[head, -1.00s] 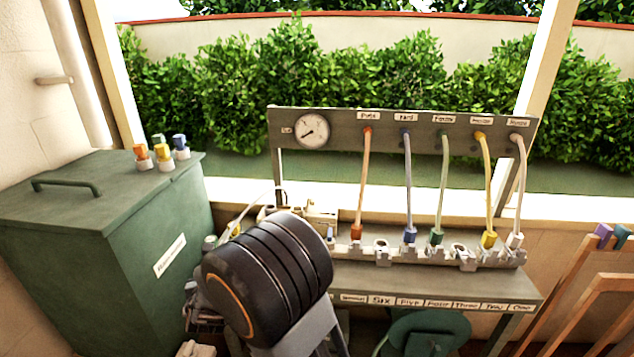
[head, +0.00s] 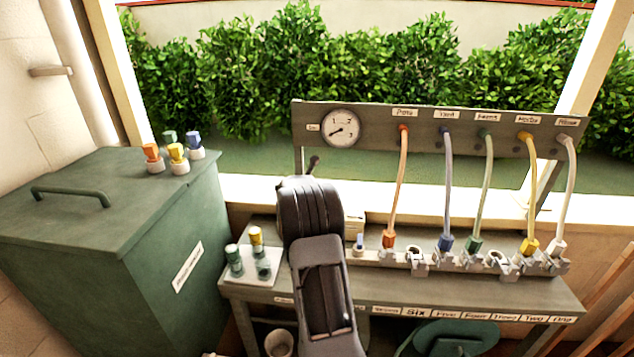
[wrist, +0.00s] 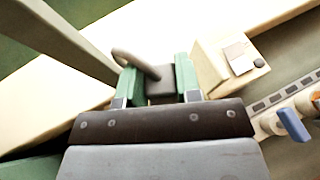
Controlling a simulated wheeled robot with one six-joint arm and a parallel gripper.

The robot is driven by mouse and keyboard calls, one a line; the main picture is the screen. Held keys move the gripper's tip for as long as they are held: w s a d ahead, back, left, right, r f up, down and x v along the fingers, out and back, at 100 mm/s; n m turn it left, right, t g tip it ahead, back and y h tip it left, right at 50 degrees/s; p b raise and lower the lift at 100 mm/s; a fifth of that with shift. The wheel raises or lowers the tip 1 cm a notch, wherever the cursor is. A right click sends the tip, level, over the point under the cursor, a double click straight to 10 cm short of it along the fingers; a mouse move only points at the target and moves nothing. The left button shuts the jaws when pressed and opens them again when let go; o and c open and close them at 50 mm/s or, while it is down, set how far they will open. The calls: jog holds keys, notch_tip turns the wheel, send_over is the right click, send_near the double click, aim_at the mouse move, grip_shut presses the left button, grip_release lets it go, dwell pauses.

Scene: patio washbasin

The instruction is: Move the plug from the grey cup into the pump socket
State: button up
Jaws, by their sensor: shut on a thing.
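My gripper (wrist: 158,78) shows in the wrist view with its green fingers shut on a dark grey plug (wrist: 161,90), which has a bent grey cord or handle curving to the left. In the head view my arm hides the fingers; a small dark tip (head: 313,163) sticks up beyond it, probably part of the held plug. A cream box (wrist: 225,55) with a square grey plate stands right of the plug in the wrist view; I cannot tell whether it holds the pump socket. A greyish cup (head: 278,344) stands low by the bench; I cannot tell whether it is the grey cup.
A socket rail (head: 460,262) with several coloured cables runs along the bench, and a blue tab (head: 360,243) stands at its left end. A tray (head: 246,278) with small capped pots is left of my arm. A green bin (head: 120,225) stands at left.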

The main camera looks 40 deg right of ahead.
jog(key=shift+s+d, duration=0.15)
jog(key=shift+d, duration=0.75)
jog(key=shift+s+d+f+b, duration=0.1)
jog(key=shift+d+f+b, duration=0.05)
jog(key=shift+f+b, duration=0.25)
notch_tip(320, 180, down, 3)
jog(key=shift+r+b, duration=0.1)
jog(key=shift+b, duration=1.05)
jog(key=shift+f+b, duration=0.8)
jog(key=shift+f, duration=0.2)
jog(key=shift+f+b, duration=0.65)
jog(key=shift+b, duration=0.15)
jog(key=o, duration=0.6)
jog(key=shift+r, duration=0.1)
jog(key=shift+v, duration=5.55)
